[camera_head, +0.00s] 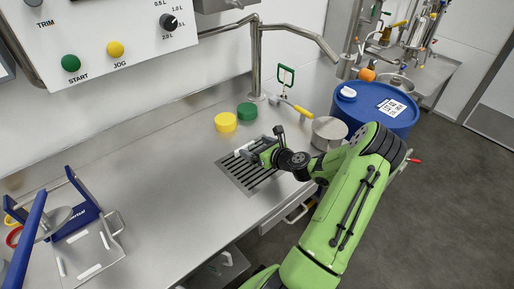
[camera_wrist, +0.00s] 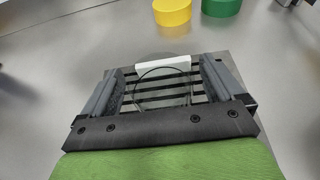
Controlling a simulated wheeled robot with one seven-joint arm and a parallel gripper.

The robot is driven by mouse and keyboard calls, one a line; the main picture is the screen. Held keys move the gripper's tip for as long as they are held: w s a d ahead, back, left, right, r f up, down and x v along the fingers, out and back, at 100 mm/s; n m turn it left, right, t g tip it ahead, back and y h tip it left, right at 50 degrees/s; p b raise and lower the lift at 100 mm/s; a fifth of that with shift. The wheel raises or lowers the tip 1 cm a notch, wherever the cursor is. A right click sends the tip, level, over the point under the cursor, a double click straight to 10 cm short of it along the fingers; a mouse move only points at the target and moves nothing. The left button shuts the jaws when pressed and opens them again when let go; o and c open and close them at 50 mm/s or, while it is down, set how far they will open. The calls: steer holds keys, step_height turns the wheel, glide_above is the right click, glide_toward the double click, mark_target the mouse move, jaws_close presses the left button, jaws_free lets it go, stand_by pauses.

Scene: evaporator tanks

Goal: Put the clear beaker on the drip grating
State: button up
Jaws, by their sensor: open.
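The clear beaker (camera_wrist: 163,86) shows as a faint round outline between my gripper's fingers in the wrist view. The dark-slotted drip grating (camera_head: 240,178) is set into the steel counter and shows through the beaker. The beaker appears to be over or on the grating; I cannot tell whether its base touches. My gripper (camera_wrist: 162,78) is open, with one finger on each side of the beaker. In the head view my gripper (camera_head: 262,150) is low over the grating's back part, and the beaker is hard to make out there.
A white bar (camera_wrist: 163,63) lies at the grating's back edge. Yellow (camera_head: 225,122) and green (camera_head: 247,111) round pieces stand behind. A metal pot (camera_head: 328,130) and blue drum (camera_head: 372,105) are at right. A blue-framed device (camera_head: 83,205) stands left; the counter between is clear.

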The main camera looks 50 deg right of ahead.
steer(key=shift+r, duration=0.15)
steer(key=p+v, duration=0.3)
steer(key=v, duration=0.9)
steer(key=w+a+r+n+g+y, duration=0.2)
steer(key=a+n+g, duration=0.2)
steer(key=a+n, duration=0.5)
steer(key=w+a+r+n+g+y, duration=0.2)
steer(key=w+a+r+n+g, duration=0.1)
steer(key=a+n, duration=0.7)
steer(key=s+a+r+n+g+h, duration=0.1)
steer(key=s+a+r+n+h, duration=0.1)
steer(key=s+a+r+n, duration=1)
steer(key=s+a+n, duration=0.1)
steer(key=s+n, duration=0.2)
steer(key=n, duration=0.3)
steer(key=shift+s+a+r+h, duration=0.2)
steer(key=shift+s+r+h, duration=0.1)
steer(key=shift+r, duration=0.1)
